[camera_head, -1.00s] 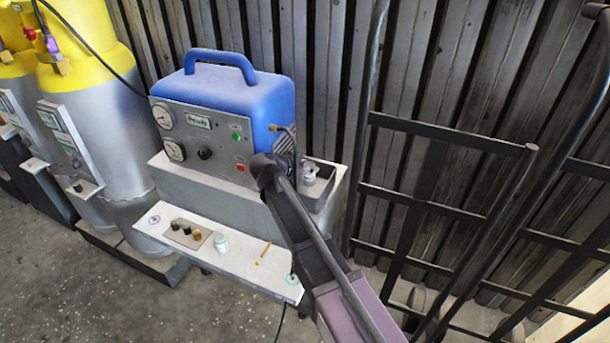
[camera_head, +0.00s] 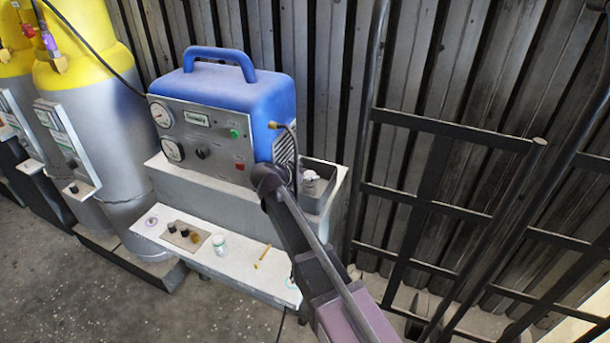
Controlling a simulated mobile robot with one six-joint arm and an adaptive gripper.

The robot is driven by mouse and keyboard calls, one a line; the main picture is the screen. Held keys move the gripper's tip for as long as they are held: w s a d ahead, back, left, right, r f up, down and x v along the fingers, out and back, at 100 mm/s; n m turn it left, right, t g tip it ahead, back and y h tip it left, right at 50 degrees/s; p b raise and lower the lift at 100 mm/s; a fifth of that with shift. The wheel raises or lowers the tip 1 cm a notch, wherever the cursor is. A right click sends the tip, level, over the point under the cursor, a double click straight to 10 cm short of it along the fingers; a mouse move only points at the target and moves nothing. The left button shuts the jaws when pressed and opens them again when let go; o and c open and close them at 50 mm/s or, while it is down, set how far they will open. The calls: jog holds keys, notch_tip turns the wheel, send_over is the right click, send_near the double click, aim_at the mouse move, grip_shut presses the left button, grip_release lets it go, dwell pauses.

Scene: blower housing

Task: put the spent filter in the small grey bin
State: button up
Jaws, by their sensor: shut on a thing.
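A small grey open-topped bin (camera_head: 334,186) is at the right end of the grey cabinet, beside the blue machine. A small pale, roundish thing (camera_head: 311,184) shows at its opening. I cannot tell whether this is the spent filter, or whether it rests there or is held. My arm reaches up from the bottom right, and its dark end is in front of the machine's lower right corner, left of the bin. I cannot make out my gripper's fingers. No other thing shows clearly as the spent filter.
The blue machine (camera_head: 240,95) with gauges stands on the cabinet. A lower white shelf (camera_head: 236,265) holds a small jar (camera_head: 219,245), a yellow pencil-like stick (camera_head: 262,257) and dark knobs. Yellow-topped cylinders (camera_head: 95,120) stand left; a dark metal rack (camera_head: 440,205) stands right.

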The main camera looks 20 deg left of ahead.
jog(key=shift+f, duration=0.25)
jog(key=o, duration=1.3)
jog(key=shift+r, duration=0.1)
jog(key=shift+c, duration=0.2)
jog(key=shift+r, duration=0.1)
jog(key=shift+r, duration=0.15)
jog(key=shift+s+a+r+p, duration=0.15)
jog(key=shift+s+r+p, duration=0.05)
jog(key=shift+s+p, duration=0.15)
jog(key=p+v, duration=0.5)
jog(key=v, duration=0.6)
jog(key=shift+f, duration=0.1)
